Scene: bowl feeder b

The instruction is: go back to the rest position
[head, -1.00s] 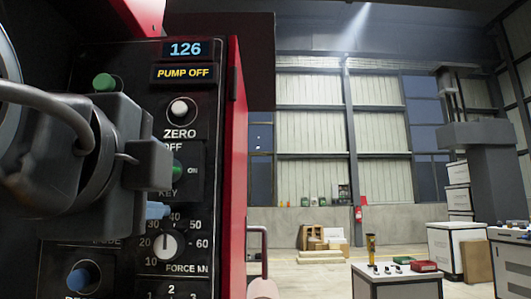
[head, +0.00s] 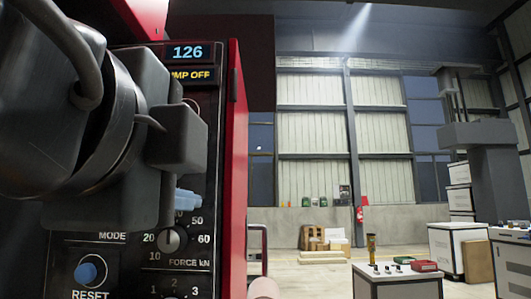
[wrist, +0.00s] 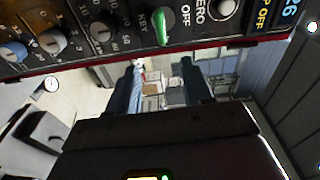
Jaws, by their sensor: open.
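My gripper (head: 187,200) is in front of the black control panel (head: 125,275) in the head view, with bluish fingertips showing below its dark body. In the wrist view my gripper (wrist: 160,80) has its two fingers apart with nothing between them. The panel's display (head: 187,52) reads 126; the yellow pump sign below is partly covered. The green key switch (wrist: 163,24) shows in the wrist view, clear of the fingers, but is hidden in the head view. The force knob (head: 168,240) and blue RESET button (head: 88,271) are visible below my gripper.
The panel's red side (head: 236,160) stands just right of my gripper. Beyond it is open hall floor. Wooden crates (head: 318,240) lie by the far wall.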

